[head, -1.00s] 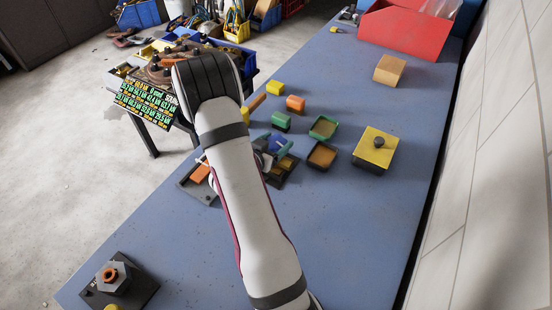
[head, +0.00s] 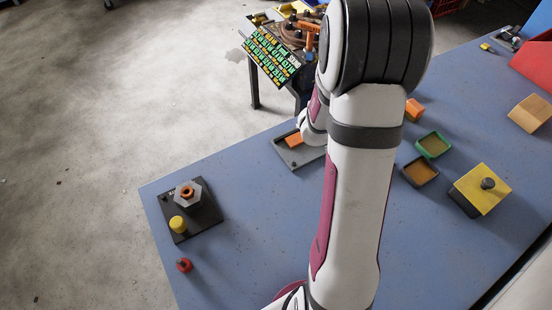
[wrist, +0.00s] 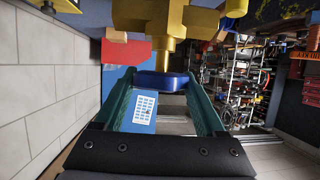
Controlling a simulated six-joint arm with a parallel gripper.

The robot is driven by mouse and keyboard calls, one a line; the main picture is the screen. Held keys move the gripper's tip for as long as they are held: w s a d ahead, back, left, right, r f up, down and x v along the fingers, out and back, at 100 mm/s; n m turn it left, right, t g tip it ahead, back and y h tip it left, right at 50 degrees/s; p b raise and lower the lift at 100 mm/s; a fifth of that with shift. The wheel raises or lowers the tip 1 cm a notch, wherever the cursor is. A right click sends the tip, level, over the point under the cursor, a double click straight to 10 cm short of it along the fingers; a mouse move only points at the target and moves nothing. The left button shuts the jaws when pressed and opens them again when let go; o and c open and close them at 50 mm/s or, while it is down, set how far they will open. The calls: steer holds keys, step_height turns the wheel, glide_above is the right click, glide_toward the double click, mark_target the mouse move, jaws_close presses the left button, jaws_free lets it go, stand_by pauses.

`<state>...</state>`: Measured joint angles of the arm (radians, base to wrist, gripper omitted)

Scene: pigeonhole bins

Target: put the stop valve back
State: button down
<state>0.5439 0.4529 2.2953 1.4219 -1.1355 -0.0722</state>
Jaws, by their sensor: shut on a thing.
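The stop valve (wrist: 170,22) fills the upper middle of the wrist view, with a gold-yellow body and stem and a round blue part (wrist: 160,82) at its near end. My gripper (wrist: 162,86) is shut on that blue part, with one teal finger on each side. The valve's far end is cut off by the top of the wrist view. In the head view my own arm hides the gripper and the valve.
A dark plate (head: 206,218) with a hexagonal nut stands at the table's left, beside a red knob (head: 184,265). A grey plate (head: 302,157) with an orange block lies by the far edge. A green tray (head: 446,145), brown tray (head: 420,184) and yellow-topped box (head: 482,205) stand right. The blue table's (head: 260,235) left middle is clear.

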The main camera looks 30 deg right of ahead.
steer(key=w+a+f+n+t+y, duration=0.1)
steer(key=w+a+n+t, duration=0.25)
steer(key=a, duration=0.65)
steer(key=w+a+n+t+y, duration=0.2)
steer(key=w+a, duration=0.3)
steer(key=a, duration=0.5)
steer(key=w+a+f+n+t+y, duration=0.1)
steer(key=w+a+n+t, duration=0.25)
steer(key=a, duration=0.65)
step_height(320, 180, down, 8)
steer(key=shift+a+m, duration=0.3)
steer(key=shift+a, duration=0.1)
steer(key=shift+f, duration=0.1)
jaws_free()
